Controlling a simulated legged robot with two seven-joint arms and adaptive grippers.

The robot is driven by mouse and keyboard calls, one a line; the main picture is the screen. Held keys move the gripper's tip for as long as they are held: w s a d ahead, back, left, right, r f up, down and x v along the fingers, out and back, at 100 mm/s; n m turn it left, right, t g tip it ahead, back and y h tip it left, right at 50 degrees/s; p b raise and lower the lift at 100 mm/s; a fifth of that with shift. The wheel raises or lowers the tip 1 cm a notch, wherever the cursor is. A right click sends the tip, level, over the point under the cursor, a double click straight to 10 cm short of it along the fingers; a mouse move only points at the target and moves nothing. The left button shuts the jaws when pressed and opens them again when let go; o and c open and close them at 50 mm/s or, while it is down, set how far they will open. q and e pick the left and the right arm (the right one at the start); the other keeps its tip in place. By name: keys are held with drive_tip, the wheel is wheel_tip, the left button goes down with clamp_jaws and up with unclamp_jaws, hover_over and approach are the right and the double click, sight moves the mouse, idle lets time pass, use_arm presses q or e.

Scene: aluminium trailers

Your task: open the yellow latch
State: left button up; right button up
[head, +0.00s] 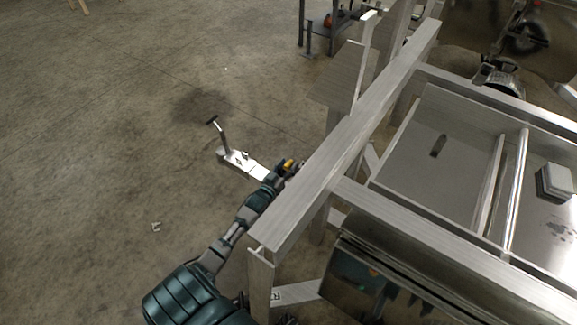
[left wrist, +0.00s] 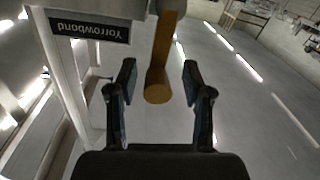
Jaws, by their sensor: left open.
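The yellow latch (left wrist: 160,75) shows in the left wrist view as a yellow bar with a round end, coming down from the top of the picture. My left gripper (left wrist: 158,82) is open, with one finger on each side of the latch's end. Gaps show between the latch and both fingers. In the head view a small yellow bit of the latch (head: 288,164) shows at my left gripper (head: 284,170), beside the trailer's long rail. The rail hides part of the fingers there. My right gripper is not in view.
The aluminium trailer frame (head: 350,135) fills the right side of the head view, close beside my left arm. A trailer coupling with a jack (head: 238,160) lies beyond the gripper. A dark label (left wrist: 90,27) is on the frame. The concrete floor at left is mostly clear.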

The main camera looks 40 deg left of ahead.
use_arm(q)
drive_tip(key=shift+w+d, duration=0.1)
drive_tip(key=shift+w, duration=0.1)
clamp_jaws()
